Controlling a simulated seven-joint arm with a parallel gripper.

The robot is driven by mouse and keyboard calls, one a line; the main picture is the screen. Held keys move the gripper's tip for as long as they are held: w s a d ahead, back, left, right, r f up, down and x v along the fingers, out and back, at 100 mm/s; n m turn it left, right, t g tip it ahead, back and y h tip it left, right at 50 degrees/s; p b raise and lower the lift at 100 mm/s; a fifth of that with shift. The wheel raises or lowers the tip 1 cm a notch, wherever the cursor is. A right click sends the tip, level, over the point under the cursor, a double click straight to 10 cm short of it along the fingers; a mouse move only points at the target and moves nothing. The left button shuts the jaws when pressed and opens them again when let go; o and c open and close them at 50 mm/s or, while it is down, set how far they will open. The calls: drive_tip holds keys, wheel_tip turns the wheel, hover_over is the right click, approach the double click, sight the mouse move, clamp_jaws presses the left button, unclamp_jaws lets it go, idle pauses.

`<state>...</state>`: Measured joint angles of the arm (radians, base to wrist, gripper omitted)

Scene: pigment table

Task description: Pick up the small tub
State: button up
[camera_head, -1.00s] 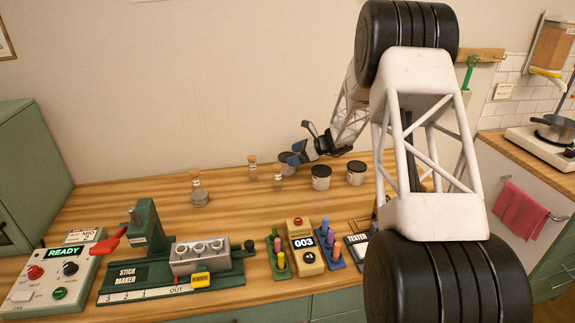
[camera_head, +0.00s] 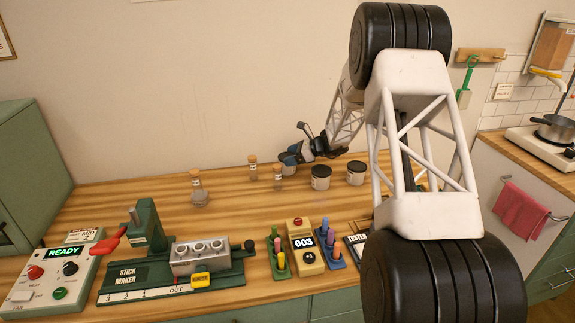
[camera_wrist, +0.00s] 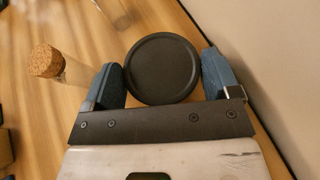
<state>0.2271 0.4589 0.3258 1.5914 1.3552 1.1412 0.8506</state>
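The small tub is a short, round tub with a dark lid (camera_wrist: 163,68). It stands at the back of the wooden table, and in the head view it shows partly hidden (camera_head: 287,169) below my fingers. My gripper (camera_head: 289,158) is down at the tub. In the wrist view, my two blue fingers (camera_wrist: 164,78) are spread wide, one on each side of the lid, with almost no gap. I cannot tell whether they touch it. The tub's sides are hidden under the lid in the wrist view.
A corked vial (camera_wrist: 62,67) stands close beside my left finger in the wrist view. Two larger dark-lidded jars (camera_head: 321,178) (camera_head: 356,173) stand right of the tub. A corked flask (camera_head: 198,190) stands left. The stick maker (camera_head: 170,275) and counter (camera_head: 304,248) are in front.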

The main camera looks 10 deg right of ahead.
drive_tip(key=shift+c, duration=1.3)
drive_tip(key=shift+r, duration=0.1)
drive_tip(key=shift+r, duration=0.7)
wheel_tip(320, 180, up, 2)
drive_tip(key=shift+r, duration=0.15)
drive_tip(key=s+r, duration=0.1)
drive_tip(key=s, duration=1.5)
drive_tip(key=shift+a, duration=0.45)
drive_tip(key=shift+r, duration=0.15)
